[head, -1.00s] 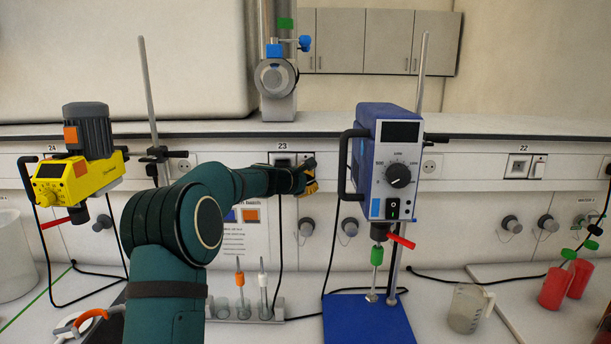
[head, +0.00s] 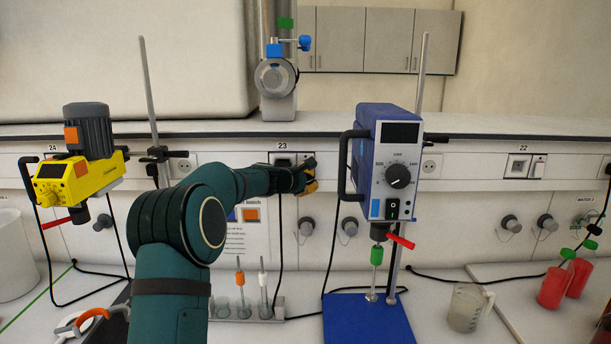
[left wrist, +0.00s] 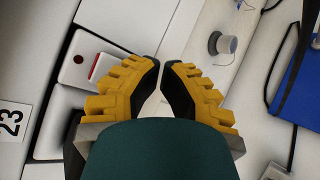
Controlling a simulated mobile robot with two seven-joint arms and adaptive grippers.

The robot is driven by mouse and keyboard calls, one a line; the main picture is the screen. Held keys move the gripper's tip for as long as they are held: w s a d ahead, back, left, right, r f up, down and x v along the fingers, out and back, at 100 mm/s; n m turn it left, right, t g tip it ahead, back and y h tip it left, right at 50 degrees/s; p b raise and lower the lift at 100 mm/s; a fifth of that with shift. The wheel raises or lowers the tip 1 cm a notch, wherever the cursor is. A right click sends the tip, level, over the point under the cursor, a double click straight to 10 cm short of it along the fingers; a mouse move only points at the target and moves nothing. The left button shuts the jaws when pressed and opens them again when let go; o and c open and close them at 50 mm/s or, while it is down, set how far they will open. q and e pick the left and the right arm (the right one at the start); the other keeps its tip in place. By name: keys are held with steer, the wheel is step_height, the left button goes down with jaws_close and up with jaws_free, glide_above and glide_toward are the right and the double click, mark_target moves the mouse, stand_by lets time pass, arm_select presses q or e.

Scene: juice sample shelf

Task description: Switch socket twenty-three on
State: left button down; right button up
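Socket twenty-three (head: 284,159) is on the wall trunking under the label 23 (head: 282,146), with a black plug and cord in it. Its switch (head: 306,157) is beside it to the right, partly hidden by my left gripper (head: 311,179). In the left wrist view the switch (left wrist: 82,62) is a white plate with a red strip, left of the yellow fingers (left wrist: 161,63). The fingertips are nearly together with nothing between them. They appear apart from the rocker; contact is hard to judge. My right gripper is out of view.
A blue stirrer (head: 386,160) on a stand is close to the right of my left gripper. A yellow stirrer (head: 75,180) stands at left. A tube rack (head: 232,314) is below. Socket 22 (head: 518,167) is farther right.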

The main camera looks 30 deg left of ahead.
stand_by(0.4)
arm_select(q)
steer(key=shift+s+d+r+b, duration=0.1)
steer(key=shift+s+d+b, duration=0.25)
steer(key=shift+s+b, duration=0.25)
steer(key=shift+s+d+r+b, duration=0.15)
steer(key=shift+s+d+b, duration=0.55)
steer(key=shift+s, duration=0.35)
steer(key=shift+s+d+r+b, duration=0.15)
steer(key=shift+s+d+b, duration=0.45)
steer(key=shift+s, duration=0.45)
